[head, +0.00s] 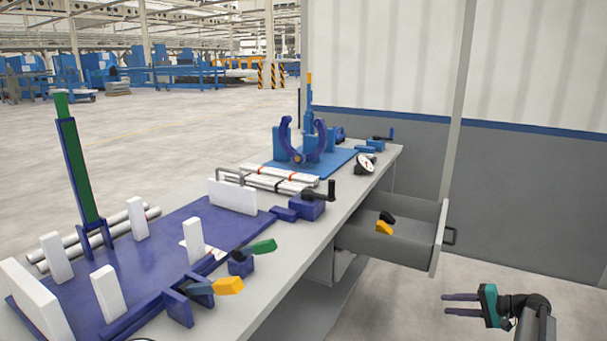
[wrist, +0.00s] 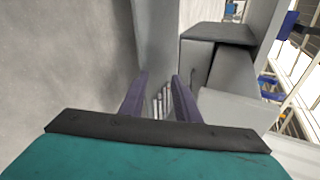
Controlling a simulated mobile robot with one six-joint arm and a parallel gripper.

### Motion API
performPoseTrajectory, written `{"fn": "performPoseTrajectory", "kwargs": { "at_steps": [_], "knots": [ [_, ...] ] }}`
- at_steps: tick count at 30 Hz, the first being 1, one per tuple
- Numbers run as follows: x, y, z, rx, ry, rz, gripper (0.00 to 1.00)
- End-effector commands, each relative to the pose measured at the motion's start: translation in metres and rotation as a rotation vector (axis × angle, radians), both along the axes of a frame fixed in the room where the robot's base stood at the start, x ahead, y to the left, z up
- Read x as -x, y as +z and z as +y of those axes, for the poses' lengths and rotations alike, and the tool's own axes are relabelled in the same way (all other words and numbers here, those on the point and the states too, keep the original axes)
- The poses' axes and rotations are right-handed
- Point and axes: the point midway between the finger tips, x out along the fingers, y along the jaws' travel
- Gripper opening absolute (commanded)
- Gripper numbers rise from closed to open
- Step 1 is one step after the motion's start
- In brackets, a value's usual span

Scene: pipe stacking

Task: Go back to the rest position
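My gripper (head: 461,304) is at the lower right of the head view, over the floor and clear of the workbench. Its two dark purple fingers point left and are apart, with nothing between them. In the wrist view the fingers (wrist: 160,98) are also apart and empty, with the teal gripper body below them.
The workbench (head: 335,205) carries a blue pipe fixture (head: 170,255) with white uprights, and a blue clamp (head: 303,142) further back. Its open drawer (head: 395,240) sticks out towards the right and holds an orange and black item (head: 384,227). A grey wall (head: 535,190) stands behind. The floor around my gripper is free.

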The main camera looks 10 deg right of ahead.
Motion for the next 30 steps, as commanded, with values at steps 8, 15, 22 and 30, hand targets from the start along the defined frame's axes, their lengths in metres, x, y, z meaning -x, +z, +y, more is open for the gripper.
{"fn": "performPoseTrajectory", "kwargs": {
  "at_steps": [8, 15, 22, 30],
  "knots": [
    [0.018, -0.070, 0.124, 0.068, 0.130, 0.190, 0.29],
    [0.060, -0.123, 0.222, 0.158, 0.263, 0.348, 0.29],
    [0.119, -0.162, 0.301, 0.271, 0.403, 0.482, 0.29],
    [0.205, -0.189, 0.369, 0.427, 0.580, 0.614, 0.29]
  ]
}}
